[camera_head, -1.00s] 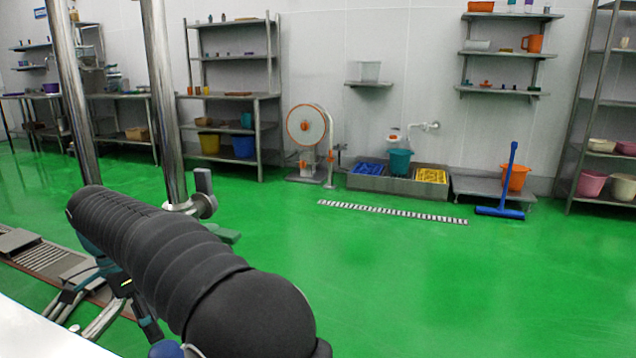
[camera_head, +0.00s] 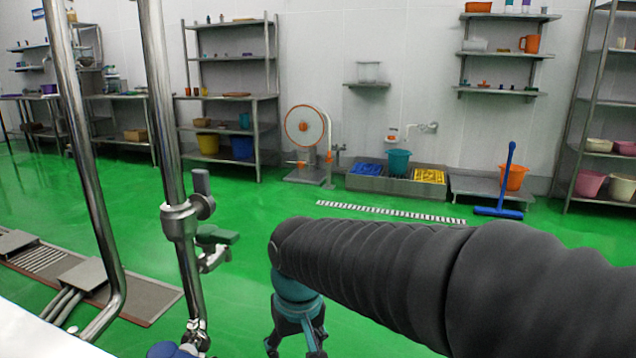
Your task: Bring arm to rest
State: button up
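My arm, in a black ribbed sleeve (camera_head: 400,275), reaches from the lower right toward the middle of the head view. It ends in a teal wrist (camera_head: 297,300) that points down. My gripper (camera_head: 295,348) hangs below the wrist at the bottom edge of the picture. Its two dark fingers are spread apart, with green floor showing between them and no object seen there. The lowest part of the fingers is at or past the picture's edge. The gripper is to the right of the steel pipe and valve, apart from them in the picture.
A steel pipe with a valve (camera_head: 180,222) and a grey-green handle (camera_head: 216,235) stands left of my gripper. A second bent pipe (camera_head: 85,160) is farther left. A white surface edge (camera_head: 30,335) is at lower left. Open green floor (camera_head: 250,205) lies beyond, with shelves along the wall.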

jog(key=s+d+m+t, duration=0.2)
jog(key=s+d, duration=0.3)
jog(key=d, duration=0.4)
jog(key=s+d+r+m+t, duration=0.1)
jog(key=s+d+m, duration=0.1)
jog(key=s+d, duration=0.4)
jog(key=d, duration=0.4)
jog(key=shift+s+d+r+t+h, duration=0.2)
jog(key=shift+t+h, duration=0.2)
